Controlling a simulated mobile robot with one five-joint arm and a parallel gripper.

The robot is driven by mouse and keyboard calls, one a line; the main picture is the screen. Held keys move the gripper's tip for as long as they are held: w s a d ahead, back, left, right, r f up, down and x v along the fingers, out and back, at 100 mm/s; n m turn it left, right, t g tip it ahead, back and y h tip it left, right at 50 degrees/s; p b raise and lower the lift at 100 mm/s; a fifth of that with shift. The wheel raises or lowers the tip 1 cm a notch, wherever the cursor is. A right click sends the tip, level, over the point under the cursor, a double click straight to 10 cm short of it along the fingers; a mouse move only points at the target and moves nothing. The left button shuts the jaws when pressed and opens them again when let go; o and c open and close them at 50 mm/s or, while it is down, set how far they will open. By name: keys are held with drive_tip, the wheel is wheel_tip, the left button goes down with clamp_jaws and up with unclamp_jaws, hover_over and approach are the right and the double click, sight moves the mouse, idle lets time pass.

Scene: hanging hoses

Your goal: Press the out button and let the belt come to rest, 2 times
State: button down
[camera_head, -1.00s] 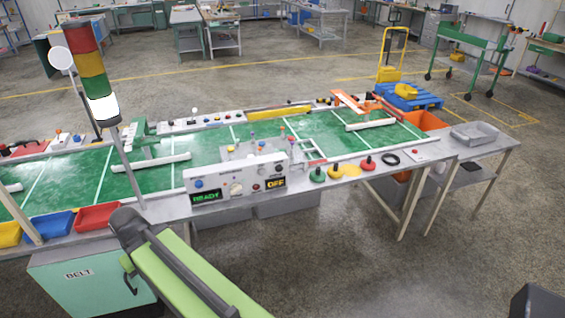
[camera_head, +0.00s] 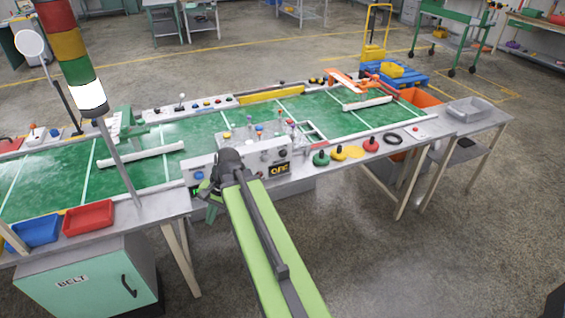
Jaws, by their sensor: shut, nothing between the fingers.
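The green belt (camera_head: 50,178) runs across the bench with white lines and white bars on it. The grey control box (camera_head: 201,163) stands at its front edge, with a blue button (camera_head: 198,175), other small knobs and an amber OFF display (camera_head: 279,169). Its green display is mostly hidden by my arm. Green (camera_head: 321,159), yellow (camera_head: 338,154) and red (camera_head: 371,145) mushroom buttons stand to the right; I cannot read which is the out button. My gripper (camera_head: 207,189) is shut and empty, in front of the box's left part; contact cannot be told.
The signal tower (camera_head: 75,60) on a leaning post has its white bottom lamp lit. Red (camera_head: 88,216) and blue (camera_head: 35,232) bins sit at the front left. A grey tray (camera_head: 474,109) is on the side table. Floor in front is clear.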

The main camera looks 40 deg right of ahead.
sight(283, 154)
drive_tip(key=s+d+r+m+t+b, duration=0.1)
drive_tip(key=s+d+m+t, duration=0.2)
drive_tip(key=d+m, duration=0.5)
drive_tip(key=s+d+r+m+t+b, duration=0.2)
drive_tip(key=d+m, duration=0.6)
drive_tip(key=d, duration=0.5)
drive_tip(key=s+d+r+m+t+b, duration=0.1)
drive_tip(key=s+d+m+t, duration=0.3)
drive_tip(key=d+m, duration=0.4)
drive_tip(key=d+b, duration=0.1)
drive_tip(key=d, duration=0.2)
drive_tip(key=shift+s+d+r+t, duration=0.2)
drive_tip(key=shift+s+t, duration=0.1)
drive_tip(key=shift+t, duration=0.1)
drive_tip(key=shift+w, duration=0.1)
drive_tip(key=w+d, duration=0.3)
drive_tip(key=w, duration=0.5)
drive_tip(key=shift+d, duration=0.15)
drive_tip(key=shift+w+d, duration=0.1)
drive_tip(key=shift+w, duration=0.15)
